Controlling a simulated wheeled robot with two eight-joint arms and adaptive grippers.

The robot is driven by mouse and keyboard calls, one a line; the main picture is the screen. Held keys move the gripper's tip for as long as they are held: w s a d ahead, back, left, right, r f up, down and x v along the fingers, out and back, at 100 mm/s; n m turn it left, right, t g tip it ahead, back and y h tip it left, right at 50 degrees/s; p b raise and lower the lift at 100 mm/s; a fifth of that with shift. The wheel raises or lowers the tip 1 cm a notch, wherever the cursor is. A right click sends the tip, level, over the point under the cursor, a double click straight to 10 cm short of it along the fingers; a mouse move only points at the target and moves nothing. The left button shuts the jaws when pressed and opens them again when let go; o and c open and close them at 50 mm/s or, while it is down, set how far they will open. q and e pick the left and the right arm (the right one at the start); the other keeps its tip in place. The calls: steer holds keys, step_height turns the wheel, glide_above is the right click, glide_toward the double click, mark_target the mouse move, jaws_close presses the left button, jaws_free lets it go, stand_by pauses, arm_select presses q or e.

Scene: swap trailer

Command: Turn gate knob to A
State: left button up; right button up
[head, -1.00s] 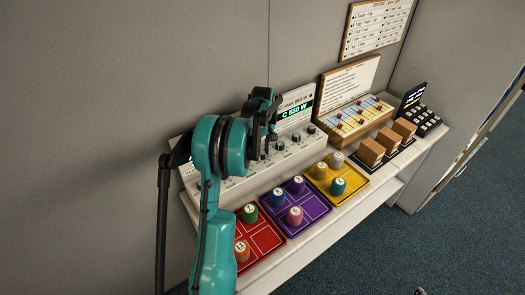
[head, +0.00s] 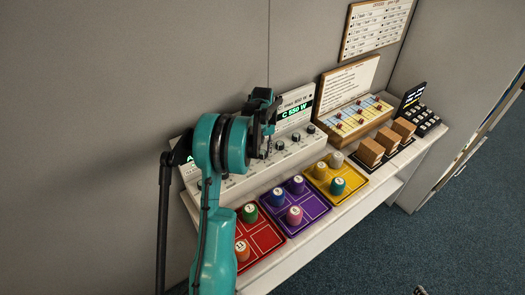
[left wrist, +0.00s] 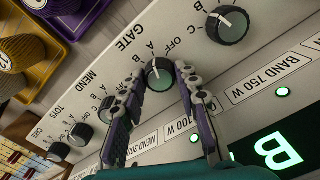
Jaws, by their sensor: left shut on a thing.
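The gate knob (left wrist: 159,76) is a dark round knob with a pale pointer line, on the light console panel (left wrist: 237,60) under the word GATE. Marks OFF, A, B and C surround it. Its pointer faces the lettered side, seemingly near A; the exact mark is hard to tell. My left gripper (left wrist: 162,88) is shut on the gate knob, one finger on each side. In the head view my left gripper (head: 266,143) is at the console (head: 235,187), and my arm hides part of it and the knob.
Neighbouring knobs (left wrist: 227,25) and the MEND knob (left wrist: 81,134) sit close on either side. Red (head: 266,240), purple (head: 312,212) and yellow (head: 352,184) trays with coloured pegs lie in front. Wooden blocks (head: 370,152) stand to the right.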

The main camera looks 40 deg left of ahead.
mark_target(263, 153)
stand_by(0.3)
arm_select(q)
steer(key=o, duration=1.2)
step_height(263, 153, up, 12)
